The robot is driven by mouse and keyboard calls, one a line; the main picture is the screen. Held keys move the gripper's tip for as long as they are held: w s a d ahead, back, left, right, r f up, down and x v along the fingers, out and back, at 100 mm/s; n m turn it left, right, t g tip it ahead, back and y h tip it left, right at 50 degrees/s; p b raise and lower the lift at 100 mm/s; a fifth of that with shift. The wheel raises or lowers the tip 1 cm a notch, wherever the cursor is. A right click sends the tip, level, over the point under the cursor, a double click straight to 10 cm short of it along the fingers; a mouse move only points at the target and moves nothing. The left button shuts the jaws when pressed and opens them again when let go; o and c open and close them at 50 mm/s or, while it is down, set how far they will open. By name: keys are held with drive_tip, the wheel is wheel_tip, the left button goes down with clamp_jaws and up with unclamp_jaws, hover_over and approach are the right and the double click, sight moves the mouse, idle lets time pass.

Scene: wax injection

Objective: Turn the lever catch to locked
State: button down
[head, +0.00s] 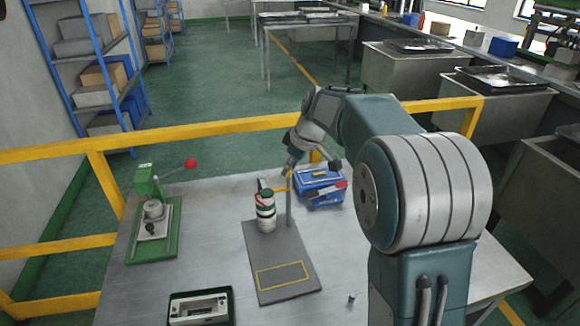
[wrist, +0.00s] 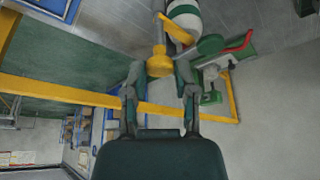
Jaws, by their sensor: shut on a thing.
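The yellow lever catch shows in the wrist view as a round knob (wrist: 160,62) and a slanted yellow bar (wrist: 175,28) beside a green-and-white banded cylinder (wrist: 188,14). In the head view the banded cylinder (head: 265,212) stands upright on a grey base plate (head: 292,268), with a small yellow bar (head: 280,189) at its upper right. My gripper (wrist: 160,72) has its fingers on either side of the yellow knob, shut on it. In the head view my gripper (head: 289,172) is small and partly hidden by my own wrist. I cannot read a locked mark.
A green press (head: 152,222) with a red-knobbed lever stands at the left of the table. A blue toolbox (head: 319,188) sits close behind the grey plate. A dark tray (head: 201,307) lies at the front. A yellow rail (head: 200,133) runs behind the table.

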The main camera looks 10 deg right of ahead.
drive_tip(key=shift+f, duration=0.15)
idle(0.4)
drive_tip(key=shift+c, duration=2.1)
unclamp_jaws()
drive_tip(key=shift+r, duration=0.2)
drive_tip(key=v, duration=1.1)
drive_tip(key=shift+r, duration=0.25)
